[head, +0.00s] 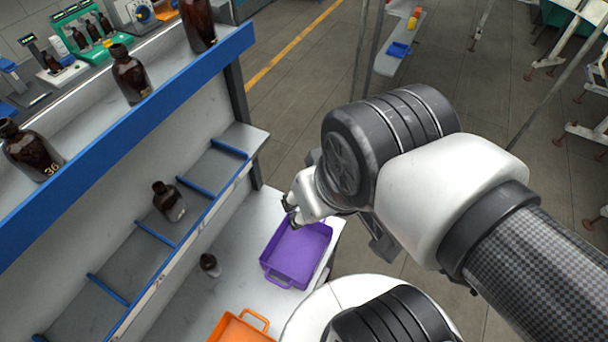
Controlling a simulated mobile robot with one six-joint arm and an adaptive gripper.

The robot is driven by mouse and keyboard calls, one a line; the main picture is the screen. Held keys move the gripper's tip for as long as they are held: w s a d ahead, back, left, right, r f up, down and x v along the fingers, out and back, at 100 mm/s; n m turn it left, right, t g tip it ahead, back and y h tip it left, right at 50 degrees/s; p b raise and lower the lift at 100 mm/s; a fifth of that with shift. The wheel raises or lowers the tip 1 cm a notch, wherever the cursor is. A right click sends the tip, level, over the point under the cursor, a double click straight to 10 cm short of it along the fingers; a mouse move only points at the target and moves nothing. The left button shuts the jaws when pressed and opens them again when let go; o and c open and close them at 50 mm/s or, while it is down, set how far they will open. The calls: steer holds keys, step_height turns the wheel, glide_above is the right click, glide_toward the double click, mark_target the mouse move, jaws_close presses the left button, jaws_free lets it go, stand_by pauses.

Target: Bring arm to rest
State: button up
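My gripper (290,212) shows only in small part at the end of my white and black arm (400,160). Its tips are over the far left edge of a purple tray (297,255) on the lower white surface. I cannot tell whether the fingers are open or shut, and no bottle shows at them. The visible inside of the purple tray is empty.
An amber bottle (169,201) stands on the divided shelf (212,172); a small dark bottle (210,264) stands lower. Larger amber bottles (130,75) line the blue-edged upper shelf (120,120). An orange tray (240,328) is at the bottom. Open floor (300,110) lies behind.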

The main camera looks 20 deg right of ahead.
step_height(320, 180, down, 30)
steer(key=b, duration=2.9)
steer(key=shift+r, duration=0.25)
